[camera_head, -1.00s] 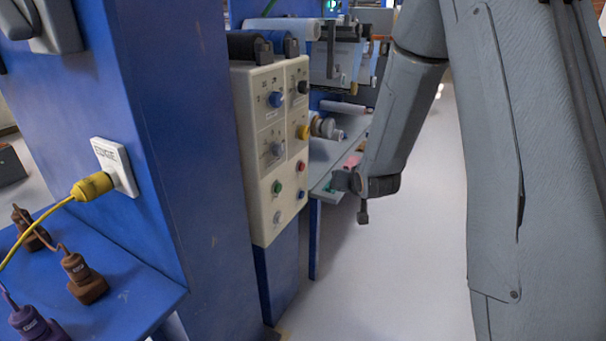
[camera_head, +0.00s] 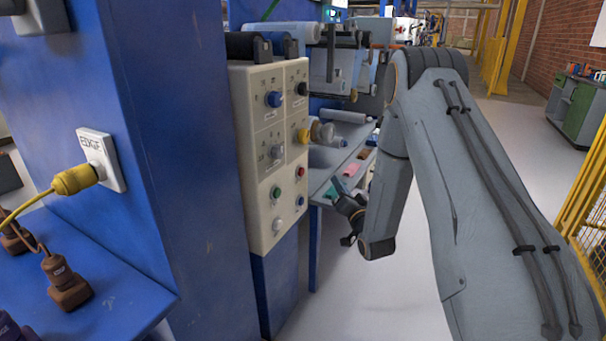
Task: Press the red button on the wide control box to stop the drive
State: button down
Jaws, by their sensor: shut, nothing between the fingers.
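The wide control box (camera_head: 262,150) is a cream panel on the blue machine, left of centre, seen at a slant. The red button (camera_head: 300,171) sits on its lower right part, above a small blue button and right of a green one. My gripper (camera_head: 348,240) is dark and small, right of the box and a little lower than the red button. It is shut and empty, apart from the panel. Part of it is hidden behind my arm's end link.
A blue cabinet wall (camera_head: 165,150) with a yellow plug (camera_head: 75,180) stands at the left. A grey-blue shelf (camera_head: 325,180) with rollers lies behind my gripper. A yellow mesh fence (camera_head: 590,200) is at the right. The grey floor between is clear.

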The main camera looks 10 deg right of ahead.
jog(key=w+a+b, duration=0.2)
jog(key=w+a, duration=0.3)
jog(key=a, duration=0.2)
dwell(0.4)
jog(key=shift+w+a, duration=0.15)
jog(key=shift+a, duration=0.05)
dwell(1.8)
jog(key=shift+w+a, duration=0.2)
jog(key=shift+w+a+b, duration=0.25)
jog(key=shift+a+b, duration=0.05)
jog(key=shift+a, duration=0.05)
dwell(0.9)
jog(key=shift+d, duration=0.1)
dwell(0.4)
jog(key=shift+s+d+p, duration=0.3)
jog(key=shift+s+d, duration=0.2)
jog(key=shift+d, duration=0.1)
jog(key=s+d, duration=0.1)
jog(key=d, duration=0.1)
jog(key=s+d+p, duration=0.1)
jog(key=s+d, duration=0.1)
dwell(0.5)
